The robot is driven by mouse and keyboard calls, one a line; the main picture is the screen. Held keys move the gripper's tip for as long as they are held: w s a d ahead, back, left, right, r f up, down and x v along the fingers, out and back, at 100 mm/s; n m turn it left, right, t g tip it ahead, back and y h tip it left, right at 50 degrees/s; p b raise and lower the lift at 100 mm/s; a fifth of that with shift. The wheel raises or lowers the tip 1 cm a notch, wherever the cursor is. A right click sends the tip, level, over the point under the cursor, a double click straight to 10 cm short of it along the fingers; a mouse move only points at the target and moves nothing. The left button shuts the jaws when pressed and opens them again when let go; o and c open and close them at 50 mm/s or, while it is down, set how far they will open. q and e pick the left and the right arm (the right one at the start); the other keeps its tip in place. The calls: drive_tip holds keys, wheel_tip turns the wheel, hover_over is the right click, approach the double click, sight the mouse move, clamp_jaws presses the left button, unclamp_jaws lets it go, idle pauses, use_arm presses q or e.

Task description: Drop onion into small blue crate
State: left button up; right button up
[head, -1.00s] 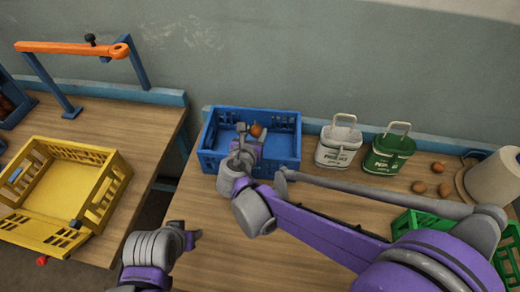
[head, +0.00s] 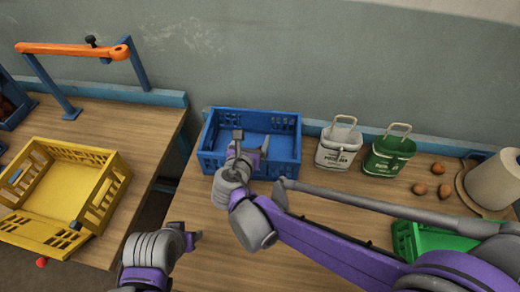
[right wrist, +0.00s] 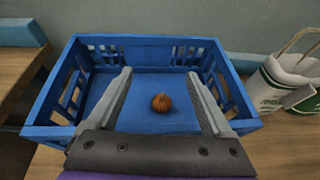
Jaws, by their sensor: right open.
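The blue crate (head: 282,121) stands on the right-hand table against the wall; it also fills the middle of the right wrist view (right wrist: 145,44). The small orange-brown onion (right wrist: 161,102) lies inside it on the crate floor, seen between my fingers and touching neither. In the head view the onion is hidden behind my right gripper. My right gripper (head: 251,143) is open and empty, over the crate's near side, and its spread fingers show in the right wrist view (right wrist: 159,80). My left gripper (head: 194,238) is low over the table's front left; its jaw opening is unclear.
A white tin (head: 337,152) and a green tin (head: 388,155) stand right of the crate. Several brown onions (head: 421,188) lie near a pale roll (head: 495,182). A green crate (head: 430,241) is at the right front. A yellow crate (head: 65,190) sits on the left table across a gap.

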use_arm(q)
drive_tip(key=shift+r, duration=0.15)
use_arm(e)
drive_tip(key=v, duration=0.7)
drive_tip(key=shift+s, duration=0.25)
use_arm(q)
drive_tip(key=shift+s, duration=0.1)
use_arm(e)
drive_tip(key=shift+s+a, duration=0.1)
